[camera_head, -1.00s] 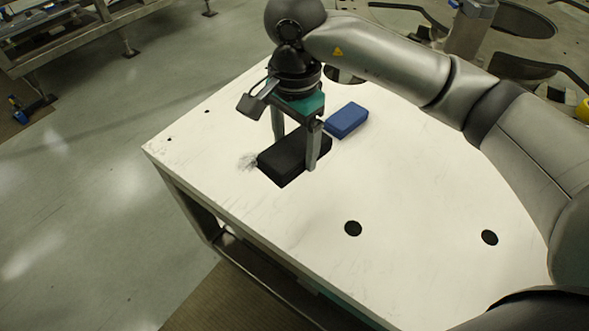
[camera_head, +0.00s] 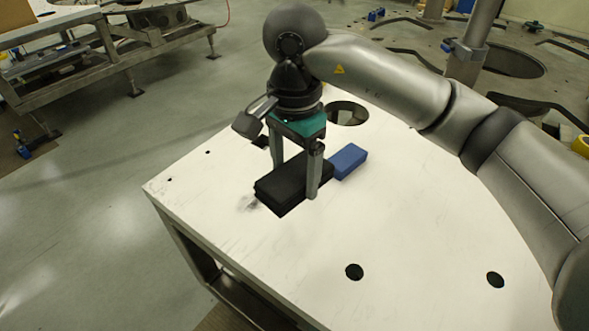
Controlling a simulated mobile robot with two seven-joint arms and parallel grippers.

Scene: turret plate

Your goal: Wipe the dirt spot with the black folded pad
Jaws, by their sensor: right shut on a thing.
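The black folded pad (camera_head: 287,186) is a thick dark block over the near left part of the white table. My right gripper (camera_head: 293,187) points down from above, its two fingers shut on the pad's long sides. The dirt spot (camera_head: 249,204) is a small grey-black smear on the white top, just beyond the pad's left end. Any part of it under the pad is hidden. I cannot tell whether the pad's underside touches the table. My left gripper is not in view.
A blue block (camera_head: 348,161) lies close by the pad's right end. The white table (camera_head: 420,225) has round holes, among them a large one (camera_head: 346,113) behind the gripper. Its front right area is clear. Its left edge drops to the floor.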

